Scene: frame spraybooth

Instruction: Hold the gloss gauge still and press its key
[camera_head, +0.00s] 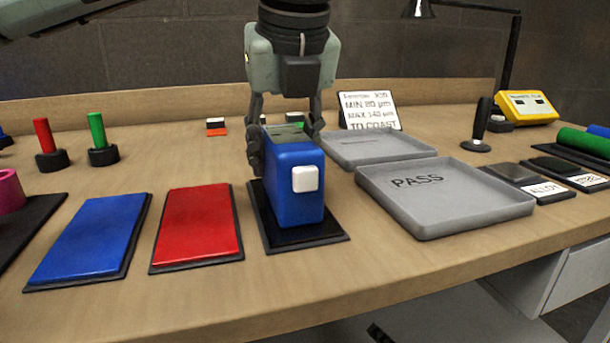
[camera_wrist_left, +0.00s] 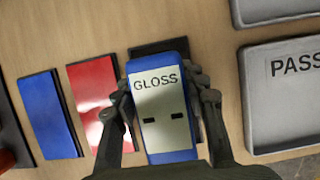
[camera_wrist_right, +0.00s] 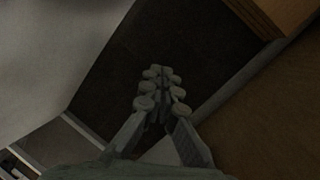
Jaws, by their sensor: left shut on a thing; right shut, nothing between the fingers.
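The gloss gauge is a blue block (camera_head: 286,212) standing upright on a dark pad (camera_head: 328,235) near the table's front edge. Its white square key (camera_head: 305,179) is on the side facing the head camera, uncovered. The left wrist view shows its grey top marked GLOSS (camera_wrist_left: 157,92), with two dark slots. My left gripper (camera_head: 284,140) comes down from above with its fingers on either side of the gauge, shut on it. My right gripper (camera_wrist_right: 160,80) is shut and empty, seen only in its own wrist view, away from the gauge. The key is hidden in both wrist views.
A red panel (camera_head: 198,222) and a blue panel (camera_head: 92,238) lie left of the gauge. A grey PASS tray (camera_head: 480,218) is close on the right, another tray (camera_head: 400,152) behind it. A sign (camera_head: 370,111) stands behind. Bare tabletop lies in front.

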